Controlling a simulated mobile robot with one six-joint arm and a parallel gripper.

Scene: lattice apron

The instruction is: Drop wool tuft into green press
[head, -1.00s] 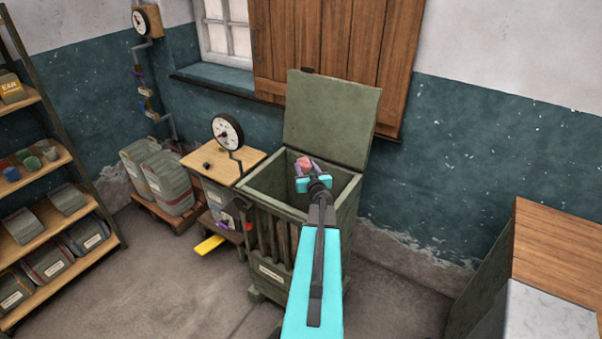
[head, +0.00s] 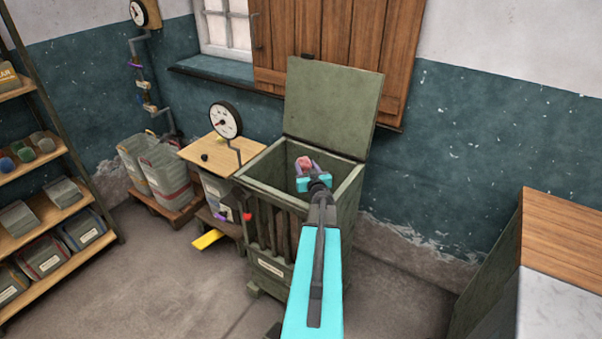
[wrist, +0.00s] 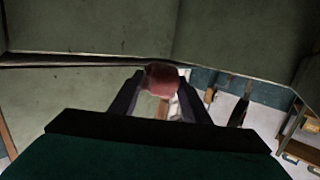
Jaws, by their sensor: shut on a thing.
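The green press (head: 272,235) is a slatted upright box in the middle of the head view, with its lid (head: 333,108) raised at the back. My gripper (head: 306,168) is over the press's open top, in front of the lid. It is shut on a small reddish-pink wool tuft (head: 304,162). In the wrist view the tuft (wrist: 161,76) sits between the two dark fingertips. My arm hides part of the press's front right side and rim. The inside bottom of the press is not visible.
A small wooden table (head: 222,150) with a round gauge (head: 225,120) stands left of the press. A yellow pedal (head: 207,239) sticks out low beside it. A shelf (head: 45,220) is at far left. A wooden-topped counter (head: 568,238) stands at right. Floor between is clear.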

